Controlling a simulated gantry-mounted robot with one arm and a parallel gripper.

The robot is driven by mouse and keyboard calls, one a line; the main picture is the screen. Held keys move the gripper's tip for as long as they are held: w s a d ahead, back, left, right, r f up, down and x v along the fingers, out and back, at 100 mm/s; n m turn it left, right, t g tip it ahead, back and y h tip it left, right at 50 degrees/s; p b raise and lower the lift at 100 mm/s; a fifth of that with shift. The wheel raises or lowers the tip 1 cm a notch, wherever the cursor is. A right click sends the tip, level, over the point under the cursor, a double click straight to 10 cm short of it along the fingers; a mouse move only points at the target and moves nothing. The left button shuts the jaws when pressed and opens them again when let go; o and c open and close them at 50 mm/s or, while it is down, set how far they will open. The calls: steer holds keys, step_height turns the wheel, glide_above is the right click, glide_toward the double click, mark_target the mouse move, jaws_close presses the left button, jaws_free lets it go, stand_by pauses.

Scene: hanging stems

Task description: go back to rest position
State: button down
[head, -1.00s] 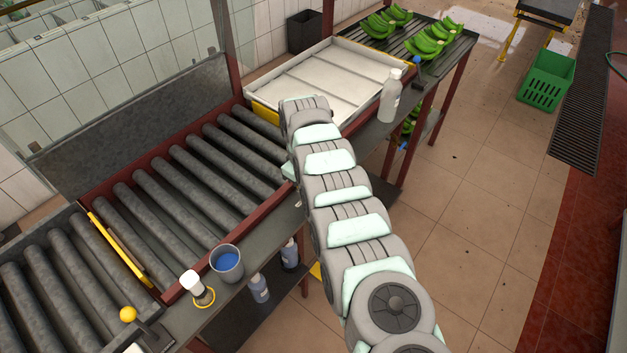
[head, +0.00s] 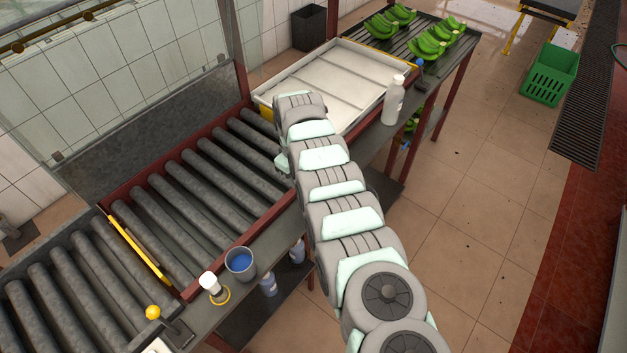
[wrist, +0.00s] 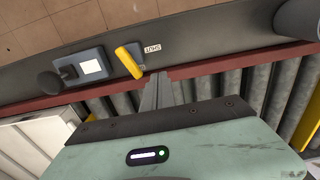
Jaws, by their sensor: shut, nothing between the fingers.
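My gripper shows in the wrist view (wrist: 160,92), with its two thin grey fingers together and nothing between them. It points across the dark red rail of the roller conveyor, close to a yellow lever (wrist: 130,60) beside a small label. In the head view my arm reaches from the lower right up to the conveyor's far end, near the white tray. There my own arm links hide the fingers.
The roller conveyor (head: 195,180) lies left of my arm. The white tray (head: 330,80) and a white bottle (head: 394,100) stand beyond its far end. A grey cup (head: 240,263) sits on the front ledge. Open tiled floor (head: 480,210) lies to the right.

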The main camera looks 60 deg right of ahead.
steer(key=r, duration=0.1)
steer(key=r+p, duration=0.2)
steer(key=shift+s+d+r, duration=0.1)
steer(key=shift+s+r, duration=0.1)
steer(key=shift+s, duration=0.1)
stand_by(0.3)
